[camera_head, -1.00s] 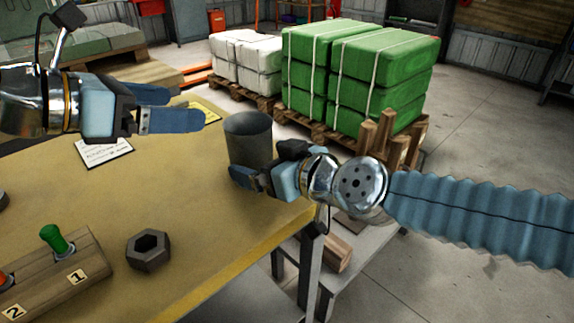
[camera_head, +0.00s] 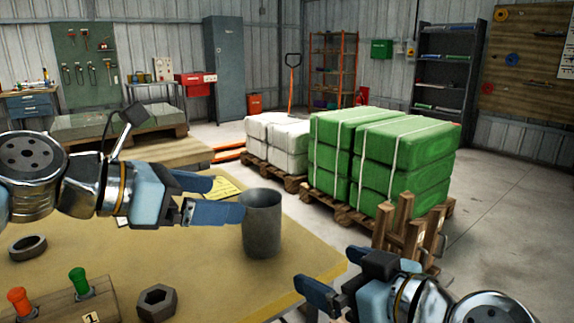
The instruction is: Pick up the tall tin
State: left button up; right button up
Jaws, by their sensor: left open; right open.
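The tall tin (camera_head: 262,228) is a dark grey cylinder standing upright near the far right edge of the yellow-brown table (camera_head: 215,275). My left gripper (camera_head: 227,200) is open and points right, its fingertips close to the tin's left side. I cannot tell whether the nearer finger touches the tin or only overlaps it in the view. My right gripper (camera_head: 318,280) is open and empty, to the right of the tin and nearer the camera, by the table's right edge.
A hex nut (camera_head: 156,301), a ring (camera_head: 27,247) and a wooden block with red and green pegs (camera_head: 78,282) are on the table. A yellow card (camera_head: 222,187) lies behind my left gripper. Pallets of green sacks (camera_head: 380,160) and white sacks (camera_head: 277,140) stand beyond.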

aim_at(261, 224)
jog(key=k+l, duration=1)
jog(key=l, duration=0.1)
